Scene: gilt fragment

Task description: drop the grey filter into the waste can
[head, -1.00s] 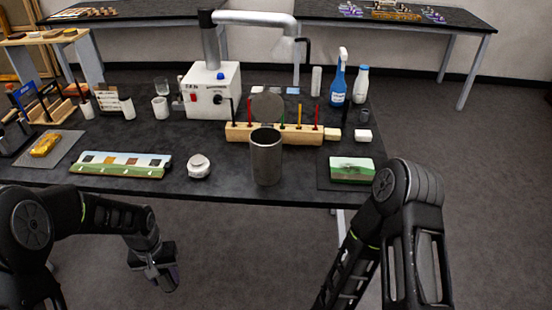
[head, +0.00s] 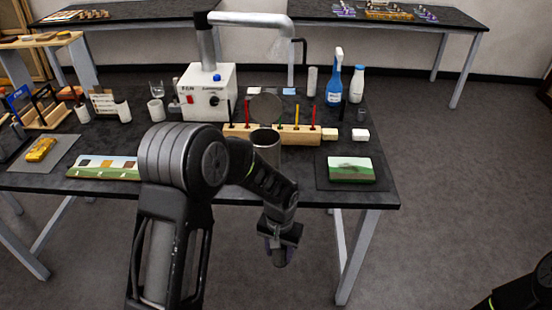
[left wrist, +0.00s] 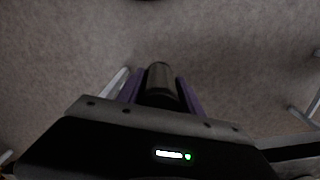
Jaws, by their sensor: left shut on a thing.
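My left gripper (head: 280,250) is in front of the table's front edge, lower than the tabletop, pointing down. It is shut on the grey filter (left wrist: 160,82), a dark grey cylinder that shows between its purple fingers in the left wrist view. In the head view the filter is small and partly hidden by the fingers. The waste can (head: 266,150), a grey metal cylinder with an open top, stands on the tabletop near the front edge. My left arm hides its lower part. The filter is apart from the can. My right gripper is out of view.
A wooden rack with coloured pegs (head: 300,136) stands behind the can. A dark mat with a green picture block (head: 351,170) lies to its right. A white machine (head: 208,92) stands farther back. The floor in front of the table is clear.

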